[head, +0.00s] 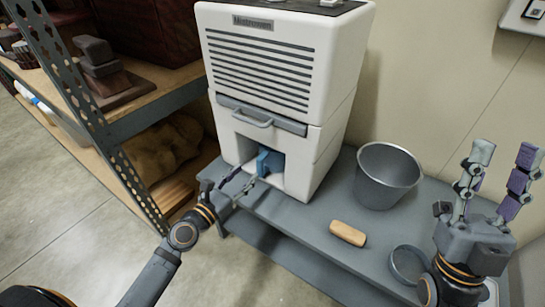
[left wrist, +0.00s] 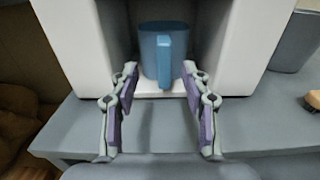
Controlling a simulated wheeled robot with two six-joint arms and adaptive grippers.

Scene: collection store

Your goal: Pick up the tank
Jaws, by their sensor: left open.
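The tank is a blue, open-topped container with a handle facing out (head: 266,162). It stands upright in the lower opening of the white dehumidifier-like machine (head: 270,80). In the left wrist view the tank (left wrist: 155,52) is straight ahead, its handle between the fingertips. My left gripper (head: 240,183) is open and empty at the mouth of the opening; its fingers (left wrist: 161,82) lie on either side of the handle, not visibly closed on it. My right gripper (head: 499,165) is open and empty, raised at the right, fingers pointing up.
The machine stands on a grey bench (head: 310,215). A metal-framed shelf (head: 110,130) with stored items stands close on the left.

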